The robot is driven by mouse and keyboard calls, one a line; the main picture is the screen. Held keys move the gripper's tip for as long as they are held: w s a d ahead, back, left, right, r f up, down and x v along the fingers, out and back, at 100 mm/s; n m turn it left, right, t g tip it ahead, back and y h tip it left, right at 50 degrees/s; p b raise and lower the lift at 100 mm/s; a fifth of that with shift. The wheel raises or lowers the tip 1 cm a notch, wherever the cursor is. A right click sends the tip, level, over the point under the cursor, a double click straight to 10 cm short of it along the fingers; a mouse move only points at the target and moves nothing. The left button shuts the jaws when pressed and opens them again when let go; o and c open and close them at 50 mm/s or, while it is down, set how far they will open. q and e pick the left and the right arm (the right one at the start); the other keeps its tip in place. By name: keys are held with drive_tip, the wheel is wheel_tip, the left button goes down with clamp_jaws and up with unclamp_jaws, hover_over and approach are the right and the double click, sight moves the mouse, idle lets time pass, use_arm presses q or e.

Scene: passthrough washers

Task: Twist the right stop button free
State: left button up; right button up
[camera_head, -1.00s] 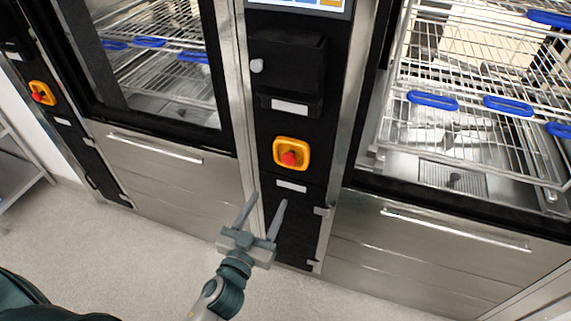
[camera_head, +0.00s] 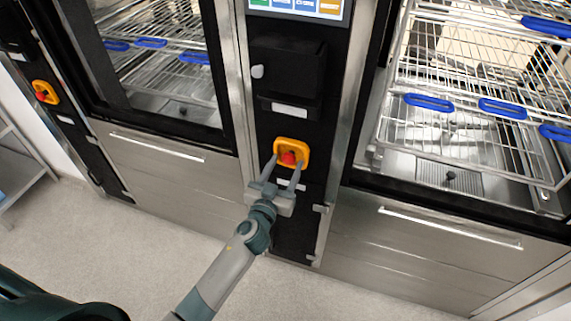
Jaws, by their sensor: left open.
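The right stop button (camera_head: 289,157) is a red knob on a yellow square plate (camera_head: 292,142), set in the black panel between the two washers. My left gripper (camera_head: 283,168) is open, its two fingertips at the lower part of the plate, one on each side of the red knob. I cannot tell whether the fingers touch the knob. A second stop button (camera_head: 41,96), also red on yellow, sits on the black panel at the far left. My right gripper is not in view.
A screen (camera_head: 300,8) tops the panel, with a black box (camera_head: 288,65) below it. The right washer holds wire racks (camera_head: 470,90) with blue handles. Steel drawers with bar handles (camera_head: 450,228) flank the panel. The floor (camera_head: 130,250) in front is clear.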

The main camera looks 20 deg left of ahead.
use_arm(q)
drive_tip(key=shift+w, duration=0.1)
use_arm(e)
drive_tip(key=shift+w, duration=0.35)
use_arm(q)
drive_tip(key=c, duration=1)
drive_tip(key=shift+c, duration=0.3)
drive_tip(key=shift+m, duration=0.3)
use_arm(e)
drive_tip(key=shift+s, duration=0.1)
use_arm(q)
drive_tip(key=shift+m, duration=3)
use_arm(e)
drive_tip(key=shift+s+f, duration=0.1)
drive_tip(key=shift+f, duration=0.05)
